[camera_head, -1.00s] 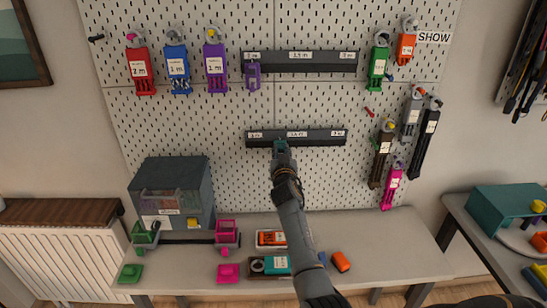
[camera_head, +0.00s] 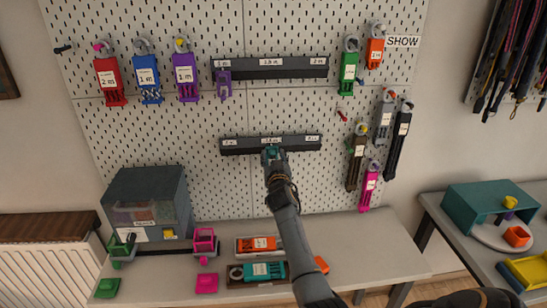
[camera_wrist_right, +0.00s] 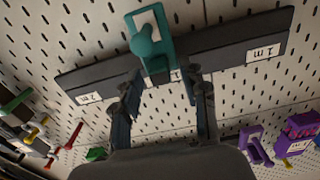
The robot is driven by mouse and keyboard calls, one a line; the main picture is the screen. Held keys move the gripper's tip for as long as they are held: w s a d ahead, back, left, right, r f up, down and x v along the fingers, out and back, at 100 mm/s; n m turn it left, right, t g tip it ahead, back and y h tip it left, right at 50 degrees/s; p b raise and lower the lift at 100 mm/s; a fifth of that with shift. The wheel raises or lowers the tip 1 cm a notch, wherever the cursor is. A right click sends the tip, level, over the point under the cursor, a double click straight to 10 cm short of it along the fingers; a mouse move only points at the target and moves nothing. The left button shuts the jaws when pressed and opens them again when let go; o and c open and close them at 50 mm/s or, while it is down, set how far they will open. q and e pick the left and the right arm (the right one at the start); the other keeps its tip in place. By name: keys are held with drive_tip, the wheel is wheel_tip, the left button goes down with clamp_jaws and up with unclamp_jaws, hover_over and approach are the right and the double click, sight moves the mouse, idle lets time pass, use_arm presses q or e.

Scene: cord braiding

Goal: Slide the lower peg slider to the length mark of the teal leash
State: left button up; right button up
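The lower rail (camera_head: 240,147) is a dark bar on the pegboard with white length labels at its left, middle and right. The teal peg slider (camera_head: 272,153) sits on it at about the middle label. In the right wrist view the slider (camera_wrist_right: 152,48) has a round knob and partly covers the middle label; the end labels read 1 m and 2. A teal item (camera_head: 264,270) with a white label lies in a tray on the table. My left gripper is out of view.
The upper rail (camera_head: 290,70) carries a purple slider (camera_head: 223,84) near its left end. Coloured tagged holders hang on both sides. A grey cabinet (camera_head: 146,200) stands on the table at left. Pegboard below the lower rail is mostly clear.

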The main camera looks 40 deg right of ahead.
drive_tip(key=shift+s+a, duration=0.15)
drive_tip(key=v, duration=1.1)
drive_tip(key=shift+s, duration=0.35)
